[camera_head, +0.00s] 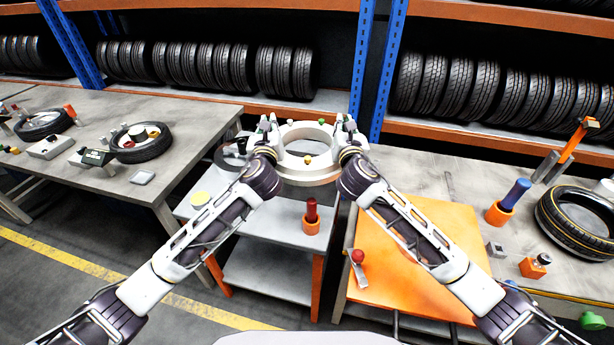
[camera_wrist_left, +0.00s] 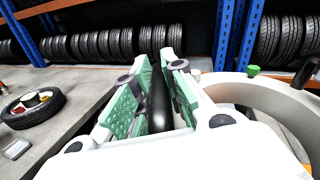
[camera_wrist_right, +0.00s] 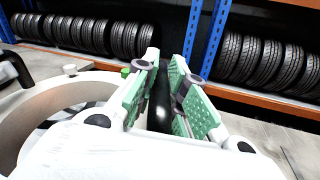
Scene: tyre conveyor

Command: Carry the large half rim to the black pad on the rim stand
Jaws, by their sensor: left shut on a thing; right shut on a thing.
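The large half rim (camera_head: 308,176) is a pale grey ring in the head view, held level between my two grippers over the back of the rim stand (camera_head: 283,231). My left gripper (camera_head: 265,127) is at its left side and my right gripper (camera_head: 347,125) at its right side. In each wrist view, green-padded fingers close around a dark bar beside the rim, which also shows in the left wrist view (camera_wrist_left: 262,93) and the right wrist view (camera_wrist_right: 45,110). A dark round patch (camera_head: 226,160) on the stand, left of the rim, may be the black pad; my left arm partly covers it.
An orange panel (camera_head: 425,240) lies at right. Side benches hold tyres (camera_head: 580,215) and tools. Blue uprights (camera_head: 362,75) and tyre shelves are behind.

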